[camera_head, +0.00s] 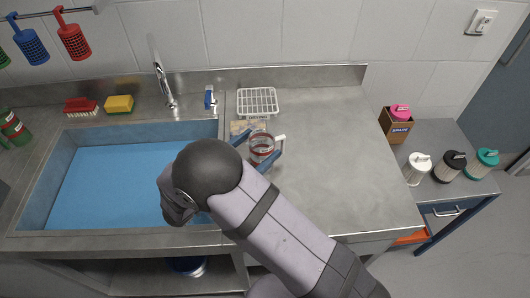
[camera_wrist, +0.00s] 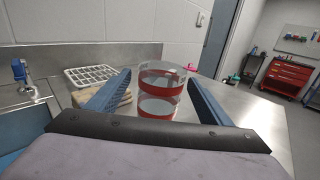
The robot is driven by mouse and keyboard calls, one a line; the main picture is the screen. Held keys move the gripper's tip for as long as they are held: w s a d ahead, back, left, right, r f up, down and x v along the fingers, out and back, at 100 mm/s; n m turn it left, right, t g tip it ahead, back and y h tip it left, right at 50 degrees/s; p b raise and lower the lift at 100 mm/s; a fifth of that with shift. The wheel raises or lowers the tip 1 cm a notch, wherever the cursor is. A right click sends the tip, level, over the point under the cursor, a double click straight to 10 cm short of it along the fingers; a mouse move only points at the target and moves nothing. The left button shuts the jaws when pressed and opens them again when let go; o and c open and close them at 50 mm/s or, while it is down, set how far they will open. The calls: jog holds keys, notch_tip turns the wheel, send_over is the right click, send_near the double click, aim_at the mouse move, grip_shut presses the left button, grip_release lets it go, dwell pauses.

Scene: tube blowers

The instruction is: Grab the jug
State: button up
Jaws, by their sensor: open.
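The jug (camera_head: 262,150) is clear with red bands and stands upright on the steel counter, right of the sink. A white handle shows on its right side in the head view. In the wrist view the jug (camera_wrist: 160,92) is between my gripper's two blue fingers. My gripper (camera_head: 256,149) is open around the jug, one finger on each side. In the wrist view a gap shows between my gripper (camera_wrist: 159,78) fingers and the jug on both sides. The jug's lower part is partly hidden by my gripper's palm in the wrist view.
The blue sink (camera_head: 115,180) and tap (camera_head: 161,75) are left. The counter's right half is clear. Several lidded containers and a box (camera_head: 396,124) stand on a lower side table.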

aim_at(270, 137)
jog(key=shift+w+d, duration=0.45)
jog(key=shift+d, duration=0.1)
jog(key=shift+w+d+r+p, duration=0.15)
jog(key=shift+w+d+p, duration=0.15)
jog(key=shift+p, duration=0.25)
jog(key=p+x, duration=0.1)
jog(key=x, duration=0.2)
jog(key=shift+d+p, duration=0.15)
jog(key=shift+p, duration=0.15)
jog(key=shift+w+d, duration=0.4)
jog(key=shift+c, duration=0.2)
jog(key=c, duration=1.1)
